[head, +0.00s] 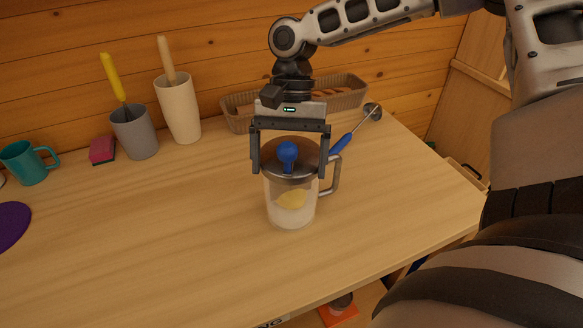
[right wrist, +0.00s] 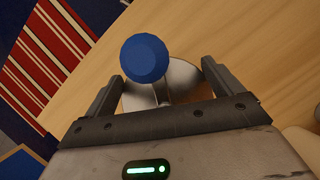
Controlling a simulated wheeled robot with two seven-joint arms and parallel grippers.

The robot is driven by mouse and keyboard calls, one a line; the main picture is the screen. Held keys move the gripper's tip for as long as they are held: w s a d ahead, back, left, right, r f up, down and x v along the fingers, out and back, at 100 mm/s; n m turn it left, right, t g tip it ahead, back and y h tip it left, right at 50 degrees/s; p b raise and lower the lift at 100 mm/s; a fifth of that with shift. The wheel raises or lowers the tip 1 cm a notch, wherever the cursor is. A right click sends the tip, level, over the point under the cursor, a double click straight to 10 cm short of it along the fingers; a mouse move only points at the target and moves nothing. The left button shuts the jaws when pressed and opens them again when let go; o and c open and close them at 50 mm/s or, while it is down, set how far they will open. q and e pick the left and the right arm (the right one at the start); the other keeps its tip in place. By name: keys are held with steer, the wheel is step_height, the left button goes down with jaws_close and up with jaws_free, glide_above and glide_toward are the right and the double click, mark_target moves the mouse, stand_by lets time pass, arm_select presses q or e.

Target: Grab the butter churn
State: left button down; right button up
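The butter churn (head: 291,207) is a clear jar with a grey metal lid, a blue knob on top, a handle on its right side and pale yellow contents. It stands upright on the wooden table. In the right wrist view its blue knob (right wrist: 145,58) is in front of the lid (right wrist: 182,78). My right gripper (head: 290,172) points down over the churn, its fingers spread wide on either side of the lid. The right wrist view shows the lid between the fingers (right wrist: 162,88); firm contact is not clear. My left gripper is not in view.
Behind are a wicker basket (head: 240,117), a blue-handled metal tool (head: 356,127), a cream container (head: 179,110), a grey container (head: 134,134), a pink sponge (head: 102,150) and a teal mug (head: 27,165). The table's (head: 160,245) front left is largely clear.

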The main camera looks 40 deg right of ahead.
steer(key=shift+w, duration=0.1)
steer(key=c, duration=1.2)
steer(key=shift+r, duration=0.1)
